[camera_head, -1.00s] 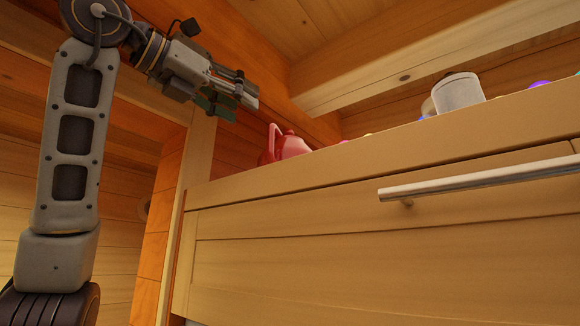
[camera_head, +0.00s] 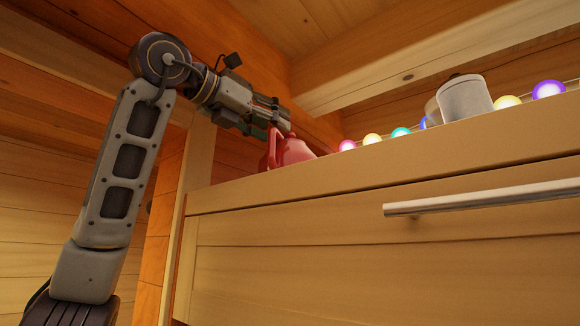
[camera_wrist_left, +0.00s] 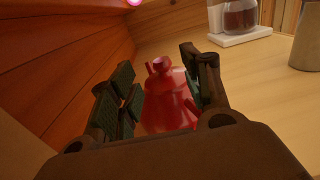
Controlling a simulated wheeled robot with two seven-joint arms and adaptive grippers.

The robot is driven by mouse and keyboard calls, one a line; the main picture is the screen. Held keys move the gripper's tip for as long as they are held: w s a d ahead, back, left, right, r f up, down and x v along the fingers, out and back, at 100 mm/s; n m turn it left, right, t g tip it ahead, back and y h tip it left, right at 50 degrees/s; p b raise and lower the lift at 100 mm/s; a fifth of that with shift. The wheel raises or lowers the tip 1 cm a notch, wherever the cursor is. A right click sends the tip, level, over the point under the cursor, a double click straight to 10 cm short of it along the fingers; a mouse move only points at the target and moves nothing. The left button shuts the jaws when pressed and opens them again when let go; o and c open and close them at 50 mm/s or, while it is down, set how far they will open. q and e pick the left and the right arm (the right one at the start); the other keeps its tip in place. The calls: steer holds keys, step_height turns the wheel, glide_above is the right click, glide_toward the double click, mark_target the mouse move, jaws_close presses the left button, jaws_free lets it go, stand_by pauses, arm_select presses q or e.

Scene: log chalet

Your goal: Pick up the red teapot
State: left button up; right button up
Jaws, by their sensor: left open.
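The red teapot (camera_head: 294,151) stands upright on top of the wooden cabinet, near its left end. In the left wrist view the red teapot (camera_wrist_left: 168,104) shows between the two open fingers, with its lid knob toward the top. My left gripper (camera_head: 280,122) is open and close above the teapot in the head view. In the left wrist view my left gripper (camera_wrist_left: 160,92) has green-padded fingers on either side of the teapot. The right finger overlaps the teapot's edge there; I cannot tell whether it touches. My right gripper is not in view.
The cabinet front (camera_head: 330,225) has a metal bar handle (camera_head: 480,198). Glowing coloured bulbs (camera_head: 401,133) and a white canister (camera_head: 465,98) stand right of the teapot. The wrist view shows a glass coffee pot (camera_wrist_left: 240,17) farther back. A wooden wall (camera_wrist_left: 62,75) rises close on the left.

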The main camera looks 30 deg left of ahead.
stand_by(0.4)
arm_select(q)
steer(key=shift+w+d+p, duration=0.15)
steer(key=shift+w+p, duration=0.3)
steer(key=shift+w, duration=0.6)
steer(key=shift+w+d+p, duration=0.1)
steer(key=shift+w+p, duration=0.35)
steer(key=shift+w, duration=0.6)
steer(key=shift+w+d+f, duration=0.1)
steer(key=shift+w+f, duration=0.05)
steer(key=shift+w, duration=0.45)
steer(key=shift+s, duration=0.1)
jaws_close()
